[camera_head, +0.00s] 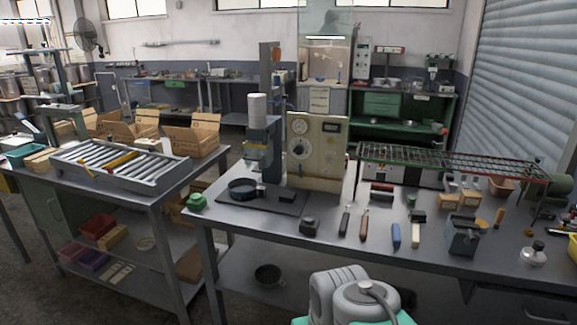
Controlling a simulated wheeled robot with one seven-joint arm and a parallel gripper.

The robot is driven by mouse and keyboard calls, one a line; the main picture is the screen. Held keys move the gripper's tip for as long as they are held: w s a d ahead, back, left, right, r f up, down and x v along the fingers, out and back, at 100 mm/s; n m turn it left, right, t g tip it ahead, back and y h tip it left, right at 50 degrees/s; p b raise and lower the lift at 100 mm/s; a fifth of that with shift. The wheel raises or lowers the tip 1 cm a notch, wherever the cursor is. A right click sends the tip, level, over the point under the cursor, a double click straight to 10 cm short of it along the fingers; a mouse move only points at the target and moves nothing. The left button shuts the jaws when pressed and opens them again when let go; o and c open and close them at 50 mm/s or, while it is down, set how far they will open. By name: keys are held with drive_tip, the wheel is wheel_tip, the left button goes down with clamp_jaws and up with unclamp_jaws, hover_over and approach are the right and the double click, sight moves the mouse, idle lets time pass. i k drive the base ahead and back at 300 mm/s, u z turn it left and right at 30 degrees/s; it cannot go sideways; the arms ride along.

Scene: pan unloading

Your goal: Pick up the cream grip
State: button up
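The cream grip (415,234) lies on the grey workbench (300,206), right of centre. It points toward the front edge, and a dark green block-like part (418,215) sits at its far end. A blue grip (395,236) lies just left of it, apart from it. Farther left are a brown grip (364,224) and a black grip (345,221). Light grey rounded links of my arm show at the bottom centre, in front of the bench. My gripper's fingers are not visible.
A dark blue-grey box (463,236) stands right of the cream grip. A wire rack (450,160) stands behind. A small black block (309,225) lies to the left. A roller tray (122,165) is on the left table.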

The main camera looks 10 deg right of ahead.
sight(415, 236)
drive_tip(key=u, duration=1.4)
drive_tip(key=i, duration=1.2)
drive_tip(key=z, duration=2.6)
drive_tip(key=i, duration=0.5)
drive_tip(key=u, duration=0.1)
